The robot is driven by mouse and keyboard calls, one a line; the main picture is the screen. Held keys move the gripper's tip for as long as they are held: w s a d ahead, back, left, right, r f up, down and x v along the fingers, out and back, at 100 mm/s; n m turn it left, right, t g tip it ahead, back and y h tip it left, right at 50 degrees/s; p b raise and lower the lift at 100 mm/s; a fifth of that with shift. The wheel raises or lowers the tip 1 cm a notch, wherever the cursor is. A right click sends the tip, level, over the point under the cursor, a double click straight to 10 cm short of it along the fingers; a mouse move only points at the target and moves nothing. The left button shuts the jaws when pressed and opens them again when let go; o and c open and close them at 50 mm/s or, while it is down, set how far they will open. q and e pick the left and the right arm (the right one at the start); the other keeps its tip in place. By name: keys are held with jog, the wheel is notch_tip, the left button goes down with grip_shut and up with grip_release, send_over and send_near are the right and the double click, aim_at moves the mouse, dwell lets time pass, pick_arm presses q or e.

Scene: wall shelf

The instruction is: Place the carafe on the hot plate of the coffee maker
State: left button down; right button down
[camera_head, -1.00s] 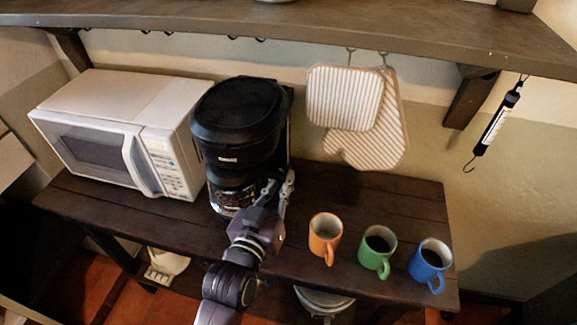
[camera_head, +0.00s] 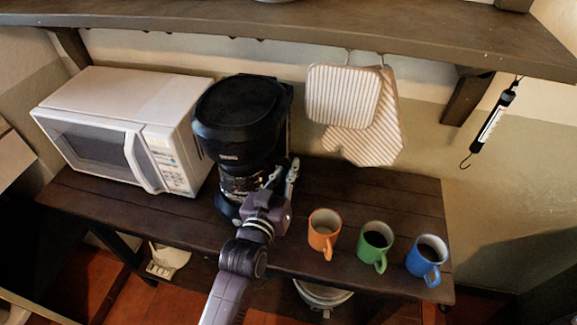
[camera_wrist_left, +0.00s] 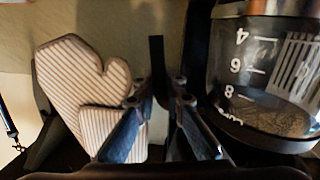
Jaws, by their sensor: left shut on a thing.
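The coffee maker (camera_head: 236,115) is black and stands beside the microwave. The glass carafe (camera_head: 238,187) is below its top housing, partly hidden by my left gripper (camera_head: 282,178). In the left wrist view the carafe (camera_wrist_left: 262,75) is at the right, with white number marks and a dark rim. My left gripper (camera_wrist_left: 157,105) is shut on the carafe's dark upright handle (camera_wrist_left: 158,65). The hot plate is hidden in the head view, so I cannot tell whether the carafe touches it. My right gripper is out of view.
A white microwave (camera_head: 115,125) stands left of the coffee maker. Orange (camera_head: 323,230), green (camera_head: 374,245) and blue (camera_head: 427,260) mugs stand to the right on the dark table (camera_head: 400,200). Striped mitts (camera_head: 360,115) hang on the wall under the shelf (camera_head: 330,30).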

pick_arm(q)
jog(key=shift+w+r, duration=0.1)
jog(key=shift+r, duration=0.1)
jog(key=c, duration=2.5)
grip_release()
jog(key=shift+f, duration=0.35)
jog(key=o, duration=0.5)
jog(key=shift+r, duration=0.1)
jog(key=shift+s, duration=0.2)
jog(key=shift+b+v, duration=1.15)
jog(key=shift+v, duration=4.8)
